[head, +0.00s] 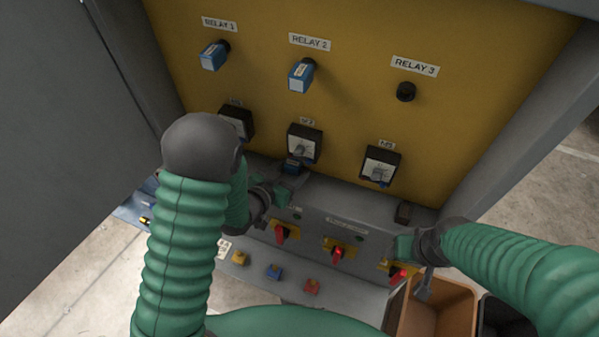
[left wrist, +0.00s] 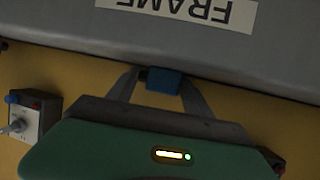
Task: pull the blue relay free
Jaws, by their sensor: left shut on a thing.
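My left gripper (head: 291,172) is shut on a blue relay (left wrist: 163,80), a small block between its two fingers in the left wrist view. In the head view it is low in front of the yellow panel (head: 340,105), just under the middle meter. Whether the held relay touches anything there is unclear. Other blue relays sit at RELAY 1 (head: 213,56) and RELAY 2 (head: 301,75). The RELAY 3 socket (head: 405,91) is black and empty. My right gripper (head: 424,288) is at the lower right, mostly hidden by its own wrist; its fingers are unclear.
A grey ledge carries red-handled switches (head: 337,252) and coloured buttons (head: 273,272). An orange-brown bin (head: 452,305) and a black bin (head: 505,318) stand at the lower right. A grey door (head: 65,130) bounds the left.

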